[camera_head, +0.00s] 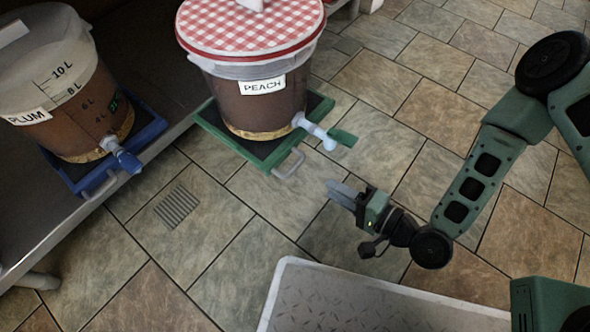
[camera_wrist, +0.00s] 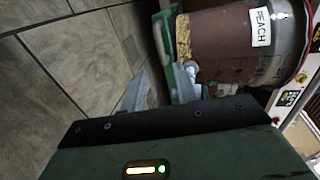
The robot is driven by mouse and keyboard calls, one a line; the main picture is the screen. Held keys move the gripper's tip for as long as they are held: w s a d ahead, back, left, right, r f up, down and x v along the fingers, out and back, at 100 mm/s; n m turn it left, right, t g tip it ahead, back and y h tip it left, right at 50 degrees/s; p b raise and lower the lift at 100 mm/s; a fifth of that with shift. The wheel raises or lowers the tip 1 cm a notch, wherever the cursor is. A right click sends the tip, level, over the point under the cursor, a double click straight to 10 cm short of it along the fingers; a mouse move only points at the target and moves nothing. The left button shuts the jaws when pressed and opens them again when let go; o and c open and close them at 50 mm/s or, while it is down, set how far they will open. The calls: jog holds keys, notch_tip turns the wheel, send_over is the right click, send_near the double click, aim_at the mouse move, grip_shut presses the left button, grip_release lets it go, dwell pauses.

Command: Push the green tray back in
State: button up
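The green tray (camera_head: 238,150) juts out past the edge of the dark shelf, over the tiled floor, with a grey handle (camera_head: 290,164) on its near side. The PEACH bucket (camera_head: 250,100) stands upright on it, with a red-checked lid and a pale spigot (camera_head: 316,131) with a green lever. The tray's green edge also shows in the wrist view (camera_wrist: 160,42), beside the bucket (camera_wrist: 225,48). My gripper (camera_head: 338,189) is right of and nearer than the handle, apart from it. Its grey fingers look parted and hold nothing.
The PLUM bucket (camera_head: 70,100) stands on a blue tray (camera_head: 82,187) on the metal shelf (camera_head: 50,238) at left. A floor drain (camera_head: 176,206) lies below. A pale textured platform (camera_head: 370,302) is at the bottom. Open floor lies right of the bucket.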

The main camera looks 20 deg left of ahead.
aim_at(294, 167)
jog(key=shift+b+x, duration=2.6)
jog(key=shift+x, duration=3.75)
jog(key=shift+s, duration=0.1)
grip_shut()
